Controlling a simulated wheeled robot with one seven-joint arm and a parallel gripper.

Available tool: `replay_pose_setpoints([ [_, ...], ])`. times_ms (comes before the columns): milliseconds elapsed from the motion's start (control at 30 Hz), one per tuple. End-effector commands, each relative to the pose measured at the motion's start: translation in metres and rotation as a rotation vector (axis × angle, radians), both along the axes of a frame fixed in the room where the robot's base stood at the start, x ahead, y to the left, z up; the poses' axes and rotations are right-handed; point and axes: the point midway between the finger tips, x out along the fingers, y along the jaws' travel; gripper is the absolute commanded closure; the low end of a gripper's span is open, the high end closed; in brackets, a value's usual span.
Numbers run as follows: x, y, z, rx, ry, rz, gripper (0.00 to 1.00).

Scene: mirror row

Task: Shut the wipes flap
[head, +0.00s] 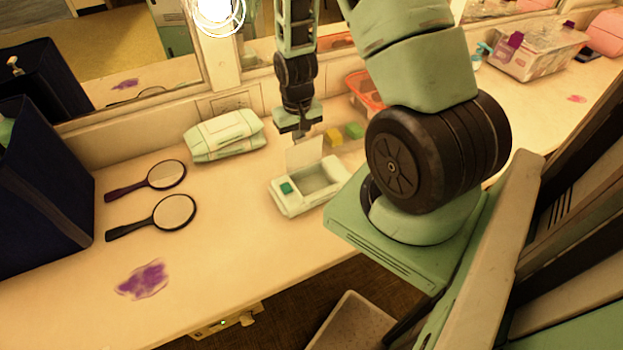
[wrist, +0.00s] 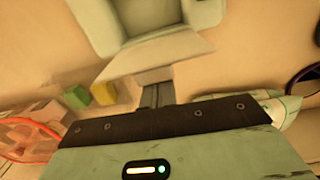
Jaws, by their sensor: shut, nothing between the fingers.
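The wipes box (head: 305,188) is a pale, low box with a green square on its front left part and an open well. Its pale flap (head: 304,154) stands up, open, at the back edge. My gripper (head: 299,136) points down at the flap's top, on the back side. The fingers are shut and empty. In the wrist view the box (wrist: 110,25) is at the top, with the flap (wrist: 155,55) below it. The fingertips (wrist: 157,90) reach the flap's edge there; I cannot tell whether they touch it.
Left of the box are a green-white pouch (head: 225,136), two hand mirrors (head: 174,212) and a dark blue box (head: 40,190). Yellow (head: 334,136) and green (head: 355,131) blocks and a red-rimmed basket (head: 366,92) are behind right. The front left counter is clear except a purple smear (head: 142,280).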

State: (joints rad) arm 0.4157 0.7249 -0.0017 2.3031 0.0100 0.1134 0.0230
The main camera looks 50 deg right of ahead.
Motion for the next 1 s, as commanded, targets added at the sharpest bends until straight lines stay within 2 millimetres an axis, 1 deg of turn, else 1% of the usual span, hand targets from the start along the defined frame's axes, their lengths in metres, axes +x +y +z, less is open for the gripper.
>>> replay_pose_setpoints([
  [1000, -0.031, 0.013, -0.005, 0.0, 0.001, 0.0, 1.0],
])
